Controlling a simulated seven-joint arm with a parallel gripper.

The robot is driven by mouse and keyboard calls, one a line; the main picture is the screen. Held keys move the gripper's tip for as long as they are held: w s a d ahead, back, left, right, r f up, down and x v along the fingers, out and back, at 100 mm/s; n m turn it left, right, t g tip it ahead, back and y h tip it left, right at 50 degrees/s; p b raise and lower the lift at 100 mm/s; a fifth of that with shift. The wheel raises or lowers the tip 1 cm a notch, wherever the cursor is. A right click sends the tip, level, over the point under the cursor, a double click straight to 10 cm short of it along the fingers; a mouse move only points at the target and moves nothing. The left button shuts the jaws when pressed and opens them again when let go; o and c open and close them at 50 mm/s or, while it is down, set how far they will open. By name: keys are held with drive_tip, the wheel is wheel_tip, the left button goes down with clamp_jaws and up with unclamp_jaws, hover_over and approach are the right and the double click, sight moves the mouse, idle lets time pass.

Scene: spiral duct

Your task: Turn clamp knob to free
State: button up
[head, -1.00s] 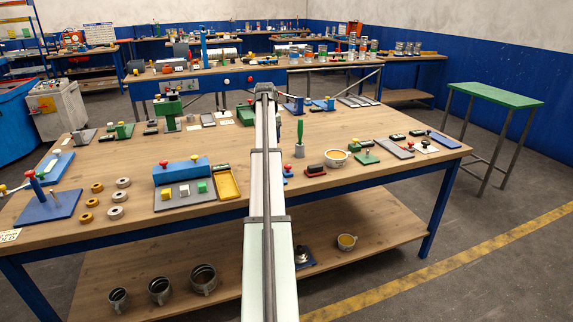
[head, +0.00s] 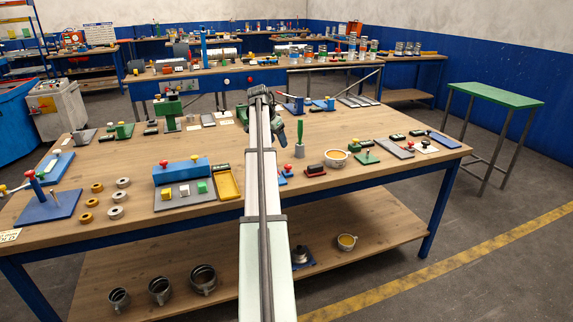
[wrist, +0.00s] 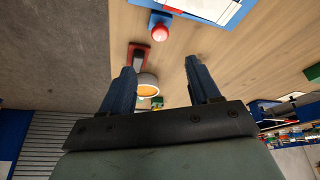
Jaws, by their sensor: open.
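In the wrist view my gripper (wrist: 160,64) is open, its two blue-grey fingers apart with nothing held between them. A red ball knob (wrist: 160,32) on a small blue base shows beyond the fingertips, apart from them. Knobs on several fixtures show in the head view, including a red one on a blue base plate (head: 48,207) at the left. I cannot tell which is the clamp knob. In the head view my gripper's dark end (head: 279,128) shows beside the arm, above the table; its fingertips are not clear there.
The wooden table (head: 330,128) carries a blue box (head: 181,171), a yellow tray (head: 228,184), several rings and a white cup (head: 336,158). A green upright handle (head: 299,136) stands close to my gripper. Bare wood lies around the table's middle.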

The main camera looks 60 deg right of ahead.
sight(288, 166)
drive_tip(key=shift+m, duration=0.4)
drive_tip(key=x, duration=1.3)
drive_tip(key=shift+d+f, duration=0.1)
drive_tip(key=shift+f, duration=0.25)
drive_tip(key=shift+c, duration=0.2)
drive_tip(key=c, duration=1)
